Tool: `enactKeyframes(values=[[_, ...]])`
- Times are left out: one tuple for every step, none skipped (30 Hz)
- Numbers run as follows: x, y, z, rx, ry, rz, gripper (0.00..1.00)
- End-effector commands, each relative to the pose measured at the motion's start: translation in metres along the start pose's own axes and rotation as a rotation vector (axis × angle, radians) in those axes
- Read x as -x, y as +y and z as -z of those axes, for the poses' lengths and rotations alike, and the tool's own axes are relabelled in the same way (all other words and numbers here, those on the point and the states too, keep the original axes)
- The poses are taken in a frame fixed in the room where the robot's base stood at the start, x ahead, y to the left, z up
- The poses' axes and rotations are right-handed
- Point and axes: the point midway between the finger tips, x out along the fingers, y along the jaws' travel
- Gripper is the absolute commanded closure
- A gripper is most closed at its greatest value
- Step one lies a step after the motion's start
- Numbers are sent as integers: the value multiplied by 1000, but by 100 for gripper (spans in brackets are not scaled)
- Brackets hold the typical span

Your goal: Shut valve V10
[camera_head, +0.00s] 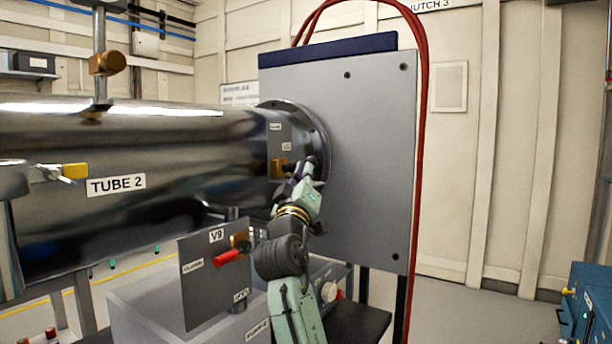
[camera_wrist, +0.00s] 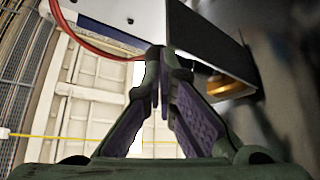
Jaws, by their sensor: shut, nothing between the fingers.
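No label reading V10 is legible in either view. My gripper (camera_head: 309,164) is shut and empty at the right end of the tube, in front of its flange. In the wrist view its fingertips (camera_wrist: 160,58) meet beside the edge of a dark plate (camera_wrist: 212,42); whether they touch it I cannot tell. A brass part (camera_wrist: 228,86) also shows behind the plate in the wrist view. Small labels above the fitting are too small to read.
The tube (camera_head: 185,150), marked TUBE 2, runs left from a large grey panel (camera_head: 372,140). Below it stands a plate (camera_head: 207,285) labelled V9 with a red handle (camera_head: 228,257). Red hoses (camera_head: 421,150) hang along the panel. Blue equipment (camera_head: 588,300) stands at right; floor before it is clear.

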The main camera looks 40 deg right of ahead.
Motion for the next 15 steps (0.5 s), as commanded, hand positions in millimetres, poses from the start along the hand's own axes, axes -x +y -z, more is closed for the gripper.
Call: enactKeyframes(values=[[0,0,1,-1,0,0,100],[-1,1,1,-1,0,0,100],[-1,1,1,-1,0,0,100],[-1,1,1,-1,0,0,100],[-1,2,2,-1,0,0,100],[-2,2,2,-1,0,0,100],[-2,2,2,-1,0,0,100],[-2,3,3,0,0,0,100],[-2,3,3,0,-1,0,100],[-3,3,3,0,-1,0,100],[-3,4,4,0,-1,0,100],[-3,4,4,0,-1,0,100],[-4,4,5,0,0,0,100],[-4,4,6,-1,0,0,100],[-5,5,7,-1,0,0,100]])
